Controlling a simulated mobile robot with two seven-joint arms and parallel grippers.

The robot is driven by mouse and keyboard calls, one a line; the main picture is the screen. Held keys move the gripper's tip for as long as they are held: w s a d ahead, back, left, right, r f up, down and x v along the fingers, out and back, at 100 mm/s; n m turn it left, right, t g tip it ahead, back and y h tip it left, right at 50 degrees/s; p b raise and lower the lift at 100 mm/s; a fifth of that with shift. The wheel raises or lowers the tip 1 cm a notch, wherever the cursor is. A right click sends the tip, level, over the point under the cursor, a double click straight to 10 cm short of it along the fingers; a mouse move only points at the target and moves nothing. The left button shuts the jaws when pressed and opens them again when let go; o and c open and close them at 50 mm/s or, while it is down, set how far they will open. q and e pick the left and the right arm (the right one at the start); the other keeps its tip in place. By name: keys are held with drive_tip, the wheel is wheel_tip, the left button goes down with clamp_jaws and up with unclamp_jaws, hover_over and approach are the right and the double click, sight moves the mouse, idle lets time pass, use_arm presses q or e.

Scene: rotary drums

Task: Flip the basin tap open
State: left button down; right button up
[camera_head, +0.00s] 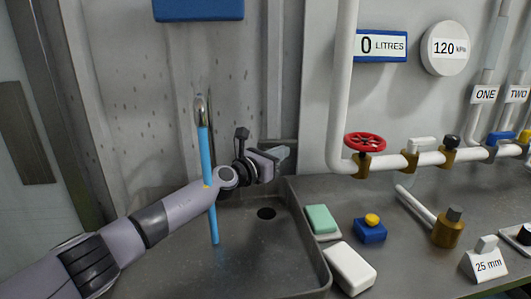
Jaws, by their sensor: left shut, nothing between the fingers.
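The tap's chrome spout (201,109) stands against the back wall above the grey basin (258,268). A bright blue stream (206,155) runs straight down from the spout into the basin, passing my left arm. My left gripper (273,158) is shut and empty near the basin's back right corner, to the right of the spout. A pale grey piece at its tip may be the tap's lever or a fingertip; I cannot tell which, nor whether they touch. My right gripper is not in view.
A green block (321,219), a white block (350,267) and a blue block with a yellow knob (370,231) lie right of the basin. A white pipe with a red handwheel (365,142) and valves runs along the wall. A brass fitting (447,229) lies on the counter.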

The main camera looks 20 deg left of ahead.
use_arm(q)
drive_tip(key=p+v, duration=0.2)
drive_tip(key=v, duration=0.2)
drive_tip(key=shift+s+a, duration=0.2)
drive_tip(key=shift+s, duration=0.05)
idle(0.3)
